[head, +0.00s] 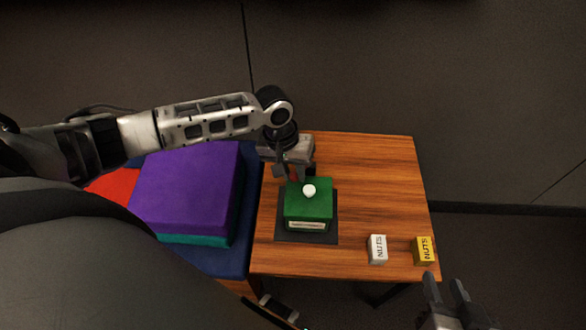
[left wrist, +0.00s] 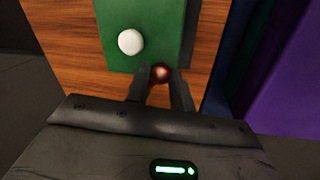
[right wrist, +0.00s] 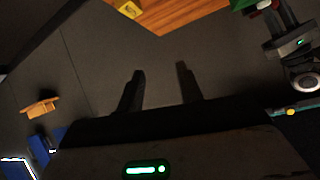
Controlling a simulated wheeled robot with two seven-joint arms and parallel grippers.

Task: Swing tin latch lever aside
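A green tin (head: 308,205) stands on a dark base plate (head: 284,230) on the wooden table, with a white knob (head: 309,190) on its top. In the left wrist view a dark red ball (left wrist: 160,72), seemingly the latch lever's knob, is at the tin's edge. My left gripper (left wrist: 160,78) has a fingertip against each side of this ball and appears shut on it. In the head view my left gripper (head: 290,174) is at the tin's back-left edge and hides the ball and lever. My right gripper (right wrist: 160,72) is open and empty, off the table's front right corner.
A white box (head: 377,249) and a yellow box (head: 424,250) marked NUTS stand at the table's front right. A purple block (head: 185,190) lies on a blue surface left of the table. The table's (head: 375,180) back right is clear.

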